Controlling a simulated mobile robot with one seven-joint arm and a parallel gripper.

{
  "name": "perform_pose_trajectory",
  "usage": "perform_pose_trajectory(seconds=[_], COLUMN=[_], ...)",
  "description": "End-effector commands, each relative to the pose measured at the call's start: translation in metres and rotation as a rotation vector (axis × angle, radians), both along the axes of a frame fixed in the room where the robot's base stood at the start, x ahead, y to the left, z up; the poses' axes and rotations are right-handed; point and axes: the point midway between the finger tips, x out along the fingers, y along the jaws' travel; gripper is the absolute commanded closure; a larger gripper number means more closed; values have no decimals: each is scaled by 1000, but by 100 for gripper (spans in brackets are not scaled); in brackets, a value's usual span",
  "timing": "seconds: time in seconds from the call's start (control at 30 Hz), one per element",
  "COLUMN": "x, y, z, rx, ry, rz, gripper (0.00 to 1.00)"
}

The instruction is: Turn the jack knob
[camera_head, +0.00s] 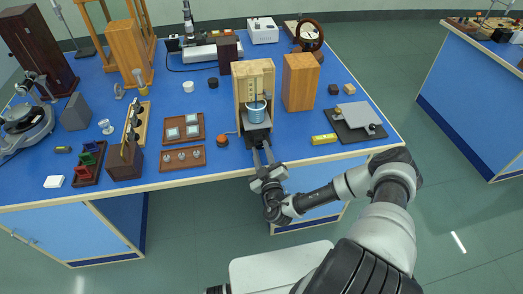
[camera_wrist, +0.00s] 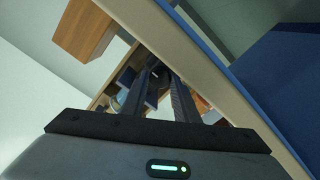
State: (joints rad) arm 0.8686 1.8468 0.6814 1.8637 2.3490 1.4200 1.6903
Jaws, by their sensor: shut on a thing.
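The dark jack (camera_head: 257,134) stands at the front edge of the blue bench, inside an open-fronted wooden cabinet (camera_head: 240,90). A blue beaker (camera_head: 257,112) sits on top of it. My gripper (camera_head: 261,151) reaches up from the bench's front side to the front of the jack. Its fingers are shut on the jack knob, which they mostly hide. In the wrist view my gripper (camera_wrist: 158,78) points at the jack, and the knob is dark and hard to make out between the fingertips.
A wooden block (camera_head: 300,82) stands right of the cabinet. A red-brown round item (camera_head: 222,141) and a wooden tray (camera_head: 183,158) lie to the left. A yellow box (camera_head: 324,139) and a grey plate on a dark base (camera_head: 357,117) lie to the right.

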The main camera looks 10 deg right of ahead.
Motion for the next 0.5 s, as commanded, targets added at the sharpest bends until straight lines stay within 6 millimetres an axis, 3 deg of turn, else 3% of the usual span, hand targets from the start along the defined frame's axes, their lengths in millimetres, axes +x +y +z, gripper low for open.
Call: perform_pose_trajectory(seconds=[0.5], x=[1], y=[-1], z=[1], rx=[-41], ry=[-1], rz=[-2], gripper=[95])
